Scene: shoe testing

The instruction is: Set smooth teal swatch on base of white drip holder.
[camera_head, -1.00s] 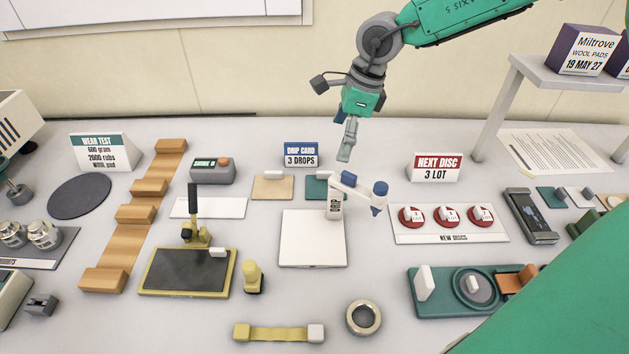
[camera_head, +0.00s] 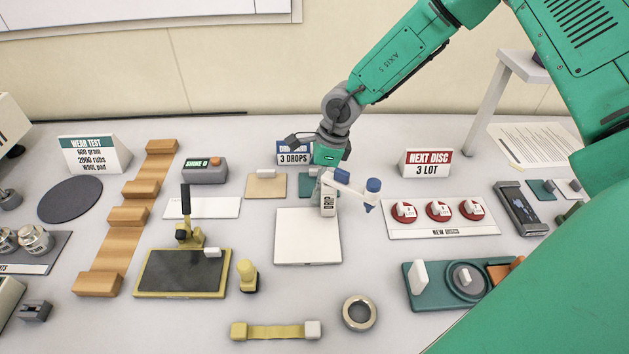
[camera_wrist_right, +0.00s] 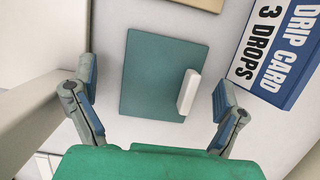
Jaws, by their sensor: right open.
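The teal swatch (camera_head: 305,186) lies flat on the table behind the white drip holder, partly hidden by the holder and my gripper. In the right wrist view, the teal swatch (camera_wrist_right: 150,70) looks smooth and bears a white tab at one edge. My right gripper (camera_wrist_right: 155,85) is open above it, its fingers apart on either side of the swatch and tab, not visibly touching. The white drip holder has a bare flat base (camera_head: 307,240) and a blue-capped arm. My left gripper is out of view.
A tan swatch (camera_head: 265,187) lies left of the teal one. The DRIP CARD sign (camera_head: 291,157) stands close behind the gripper. A tray of red discs (camera_head: 440,218) is to the right, and a black pad in a yellow frame (camera_head: 183,272) to the left.

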